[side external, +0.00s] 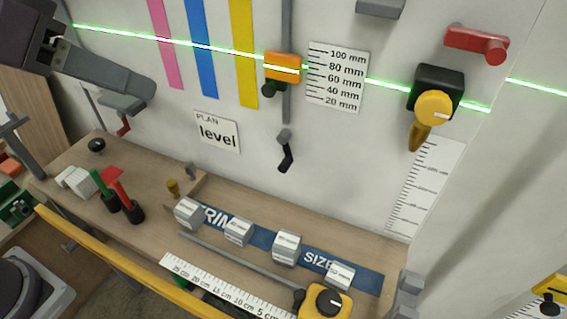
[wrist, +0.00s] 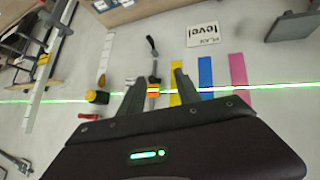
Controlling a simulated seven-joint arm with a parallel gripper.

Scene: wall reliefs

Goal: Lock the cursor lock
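An orange cursor (side external: 283,68) sits on a grey vertical rail (side external: 287,105) on the wall, beside a millimetre scale (side external: 337,76). A small black knob (side external: 269,90) sticks out at its lower left; it may be the cursor lock. A black lever (side external: 285,155) hangs at the rail's lower end. The green laser line crosses the cursor. My gripper (side external: 145,85) is at the upper left, well apart from the cursor. In the wrist view my gripper (wrist: 158,76) is open and empty, with the cursor (wrist: 153,90) seen beyond and between its fingers.
A black block with a yellow knob (side external: 434,107) and a red handle (side external: 477,45) are on the wall to the right. Pink, blue and yellow strips (side external: 244,55) hang left of the rail. A wooden shelf (side external: 160,215) with metal blocks and a tape measure (side external: 326,302) is below.

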